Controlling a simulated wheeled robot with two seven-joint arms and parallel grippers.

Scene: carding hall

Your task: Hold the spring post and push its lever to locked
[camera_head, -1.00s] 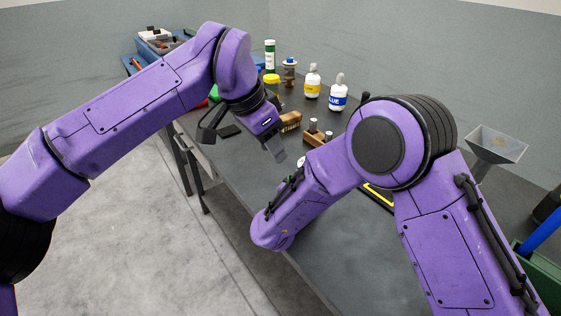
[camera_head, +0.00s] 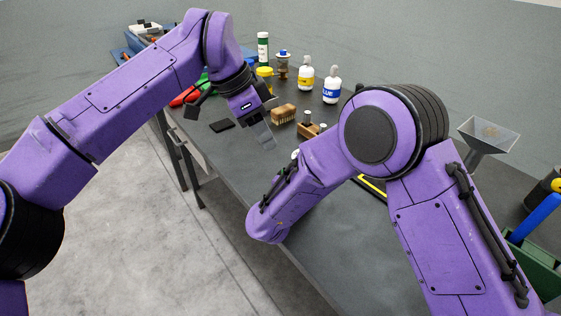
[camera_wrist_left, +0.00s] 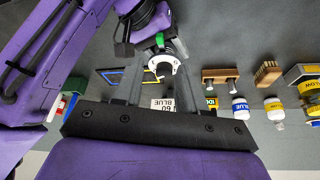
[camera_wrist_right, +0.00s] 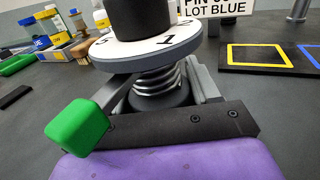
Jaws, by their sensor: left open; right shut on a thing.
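The spring post has a white numbered dial (camera_wrist_right: 150,45) over a coiled spring (camera_wrist_right: 158,80) in the right wrist view. My right gripper (camera_wrist_right: 160,92) is shut around the post below the dial. The lever's green knob (camera_wrist_right: 78,122) sticks out at the lower left there. In the left wrist view, the dial (camera_wrist_left: 166,66) and green knob (camera_wrist_left: 158,40) lie beyond my open, empty left gripper (camera_wrist_left: 160,80), apart from it. In the head view my left gripper (camera_head: 262,132) hangs above the bench; my right arm hides most of the post.
A wooden block with pegs (camera_head: 308,127), a brush (camera_head: 284,114) and yellow and blue bottles (camera_head: 331,88) stand farther back on the bench (camera_head: 235,155). A card lettered BLUE (camera_wrist_right: 218,6) stands beyond the post, near a yellow-framed mat (camera_wrist_right: 262,57).

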